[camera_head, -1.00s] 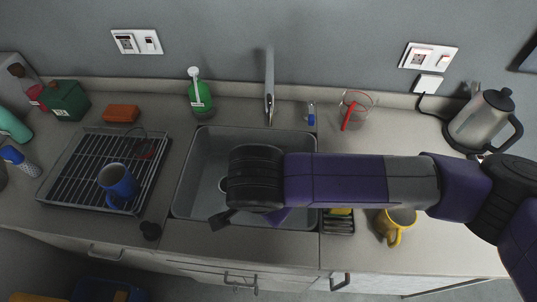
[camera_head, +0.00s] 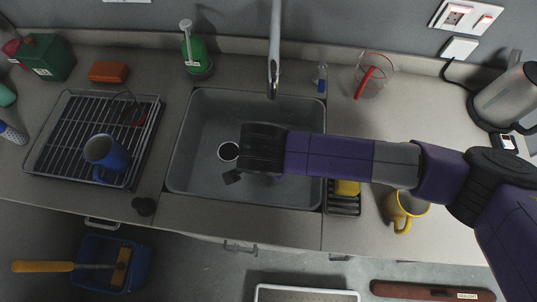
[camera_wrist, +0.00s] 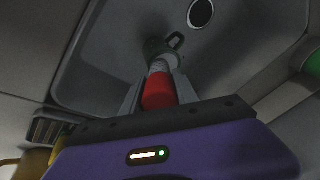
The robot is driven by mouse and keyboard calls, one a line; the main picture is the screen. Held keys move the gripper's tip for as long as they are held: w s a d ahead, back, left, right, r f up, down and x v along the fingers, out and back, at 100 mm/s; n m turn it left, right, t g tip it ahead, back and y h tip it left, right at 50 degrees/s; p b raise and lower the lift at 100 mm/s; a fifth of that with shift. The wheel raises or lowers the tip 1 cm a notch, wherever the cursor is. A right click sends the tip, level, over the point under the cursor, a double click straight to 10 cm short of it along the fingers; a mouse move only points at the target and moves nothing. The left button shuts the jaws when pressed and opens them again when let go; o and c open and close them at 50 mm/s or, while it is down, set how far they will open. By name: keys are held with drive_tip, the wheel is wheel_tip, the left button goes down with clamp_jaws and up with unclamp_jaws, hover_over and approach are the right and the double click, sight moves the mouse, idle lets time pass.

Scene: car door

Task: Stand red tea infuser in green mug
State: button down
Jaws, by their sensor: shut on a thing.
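My gripper (camera_wrist: 158,93) is shut on the red tea infuser (camera_wrist: 158,88), held by its red part. A grey neck runs from the red part away from the jaws. Its far end meets a dull green, cup-like form with a looped handle, which looks like the green mug (camera_wrist: 174,41), over or in the sink. It is too dark to tell whether the infuser's end is inside the mug or only in front of it. In the head view my arm hides the infuser and the mug.
The grey sink (camera_head: 205,115) has its drain (camera_head: 228,152) left of my wrist. The tap (camera_head: 273,60) stands behind. A yellow mug (camera_head: 405,207) and sponge holder (camera_head: 343,203) are right. A glass (camera_head: 375,75) holds a red stick.

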drive_tip(key=shift+b+x, duration=3.5)
drive_tip(key=shift+x, duration=0.5)
drive_tip(key=shift+f, duration=0.1)
drive_tip(key=shift+c, duration=0.6)
unclamp_jaws()
drive_tip(key=shift+p+v, duration=2.8)
drive_tip(key=shift+v, duration=2.3)
drive_tip(key=shift+a, duration=0.1)
